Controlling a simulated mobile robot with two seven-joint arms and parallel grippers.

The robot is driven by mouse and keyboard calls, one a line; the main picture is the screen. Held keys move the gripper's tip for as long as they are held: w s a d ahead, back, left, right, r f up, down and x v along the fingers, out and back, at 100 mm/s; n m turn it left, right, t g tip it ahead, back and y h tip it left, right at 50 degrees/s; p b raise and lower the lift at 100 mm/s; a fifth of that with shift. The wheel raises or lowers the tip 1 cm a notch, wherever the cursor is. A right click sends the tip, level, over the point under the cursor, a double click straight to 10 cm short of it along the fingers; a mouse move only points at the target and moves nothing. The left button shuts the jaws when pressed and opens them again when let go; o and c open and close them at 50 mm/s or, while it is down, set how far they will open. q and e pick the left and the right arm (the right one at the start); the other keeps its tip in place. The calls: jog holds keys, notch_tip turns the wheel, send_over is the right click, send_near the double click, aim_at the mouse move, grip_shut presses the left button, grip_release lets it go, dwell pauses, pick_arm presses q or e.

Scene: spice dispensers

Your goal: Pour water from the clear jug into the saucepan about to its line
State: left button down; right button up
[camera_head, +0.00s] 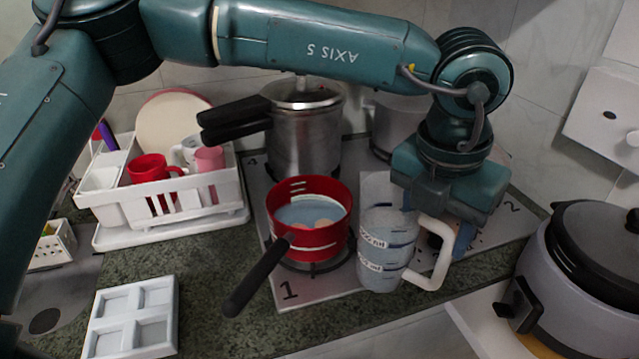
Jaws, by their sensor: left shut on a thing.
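The clear jug (385,255) has blue markings and a white handle (438,255). It stands roughly upright just to the right of the saucepan, close to it or touching; I cannot tell which. My left gripper (452,235) reaches down from above and is shut on the jug at its handle side; its fingertips are partly hidden by the handle. The red saucepan (330,240) sits on the front left burner, its black handle pointing to the front left. Pale bluish liquid with small roundish things shows inside, and light marks show on its inner wall. My right gripper is not in view.
A steel pressure cooker (305,135) stands behind the saucepan and another pot (400,120) behind the jug. A white dish rack (120,210) with cups is at left. A white compartment tray (132,318) lies front left. A rice cooker (590,285) is at right.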

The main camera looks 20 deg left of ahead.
pick_arm(q)
jog(key=shift+w+d+r+n, duration=0.1)
jog(key=shift+w+d+n, duration=0.15)
jog(key=shift+n, duration=0.15)
jog(key=shift+a+r, duration=0.1)
